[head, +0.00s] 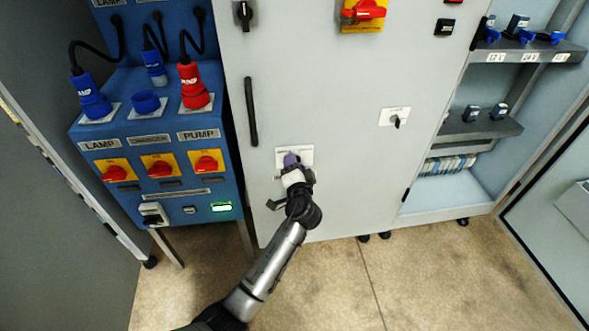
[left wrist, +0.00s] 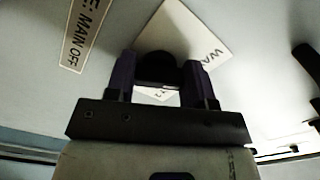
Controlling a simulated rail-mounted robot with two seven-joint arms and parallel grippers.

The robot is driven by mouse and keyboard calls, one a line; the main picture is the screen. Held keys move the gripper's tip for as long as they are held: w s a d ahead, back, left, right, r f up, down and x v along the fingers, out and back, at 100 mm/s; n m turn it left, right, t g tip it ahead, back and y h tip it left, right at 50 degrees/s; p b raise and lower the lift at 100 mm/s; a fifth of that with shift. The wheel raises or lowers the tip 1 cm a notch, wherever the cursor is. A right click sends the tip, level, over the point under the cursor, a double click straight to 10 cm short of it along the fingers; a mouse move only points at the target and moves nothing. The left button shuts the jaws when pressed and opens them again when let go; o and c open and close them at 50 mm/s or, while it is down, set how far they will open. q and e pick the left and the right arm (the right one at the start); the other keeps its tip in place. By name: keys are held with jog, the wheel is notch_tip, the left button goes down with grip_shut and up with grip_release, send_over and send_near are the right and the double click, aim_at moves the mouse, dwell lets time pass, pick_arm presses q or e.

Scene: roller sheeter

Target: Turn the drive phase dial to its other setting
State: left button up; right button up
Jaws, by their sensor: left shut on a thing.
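My left gripper (head: 291,165) is at the front of the grey cabinet (head: 330,75), against a white label plate (head: 307,153). In the left wrist view its two dark fingers (left wrist: 160,78) stand on either side of a black dial knob (left wrist: 158,66) and are shut on it. The plate (left wrist: 208,35) behind the knob looks tilted there, and its lettering is only partly visible. In the head view the gripper hides this knob, so its setting cannot be read. My right gripper is not in view.
Another small black dial (head: 397,122) on a white plate is to the right on the cabinet. A long black handle (head: 251,112) is up to the left. A blue panel (head: 150,150) with red switches (head: 160,168) and plugs stands at left. Open shelves (head: 478,128) are at right.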

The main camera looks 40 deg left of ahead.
pick_arm(q)
jog(key=shift+n, duration=0.3)
dwell(0.4)
jog(key=o, duration=0.9)
jog(key=p+v, duration=0.4)
jog(key=v, duration=0.9)
jog(key=shift+s+d, duration=0.25)
jog(key=shift+d, duration=0.05)
